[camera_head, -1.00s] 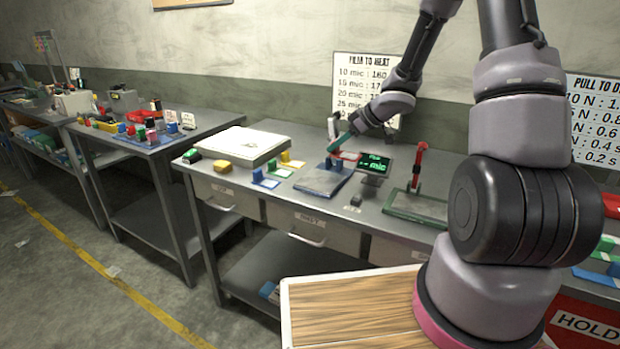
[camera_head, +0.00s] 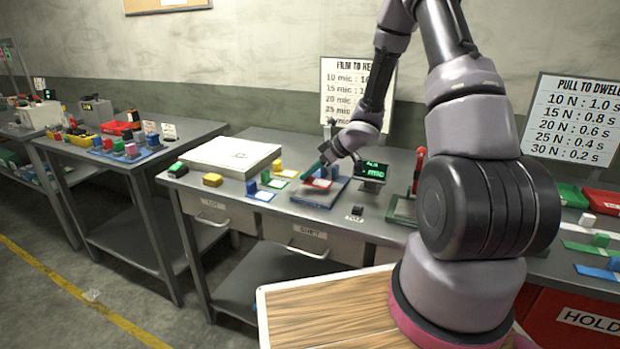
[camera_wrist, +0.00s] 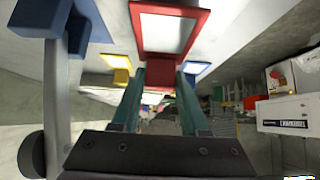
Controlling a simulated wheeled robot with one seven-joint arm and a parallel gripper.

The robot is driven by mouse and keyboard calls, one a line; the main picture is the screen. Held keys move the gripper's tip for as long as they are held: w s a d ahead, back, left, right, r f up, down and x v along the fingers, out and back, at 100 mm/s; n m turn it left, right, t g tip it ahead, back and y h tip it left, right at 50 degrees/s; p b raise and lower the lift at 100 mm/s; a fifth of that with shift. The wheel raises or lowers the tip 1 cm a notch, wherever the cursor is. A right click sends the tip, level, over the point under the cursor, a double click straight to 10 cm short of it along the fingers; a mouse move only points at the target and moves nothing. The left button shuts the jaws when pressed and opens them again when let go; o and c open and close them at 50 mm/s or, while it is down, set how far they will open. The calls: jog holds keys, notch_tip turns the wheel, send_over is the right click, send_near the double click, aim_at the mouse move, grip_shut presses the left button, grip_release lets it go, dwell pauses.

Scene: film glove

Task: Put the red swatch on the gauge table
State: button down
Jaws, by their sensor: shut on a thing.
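The red swatch, a red frame around a pale film, shows large at the top of the wrist view (camera_wrist: 203,28). My gripper (camera_wrist: 165,76) is shut on its red tab, between two teal fingers. In the head view the swatch (camera_head: 318,184) lies low over the gauge table, a blue-edged grey plate (camera_head: 312,197) on the bench. I cannot tell whether it touches the plate. My gripper (camera_head: 313,172) comes in from above and partly hides the plate's back.
A gauge display (camera_head: 371,172) stands just right of the plate. A yellow swatch (camera_head: 279,166) and a blue swatch (camera_head: 261,196) lie to the left, by a large white slab (camera_head: 232,155). A green-based stand with a red lever (camera_head: 417,170) is at the right.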

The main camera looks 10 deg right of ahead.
jog(key=shift+f, duration=1)
jog(key=shift+f, duration=0.1)
jog(key=shift+c, duration=2.1)
grip_release()
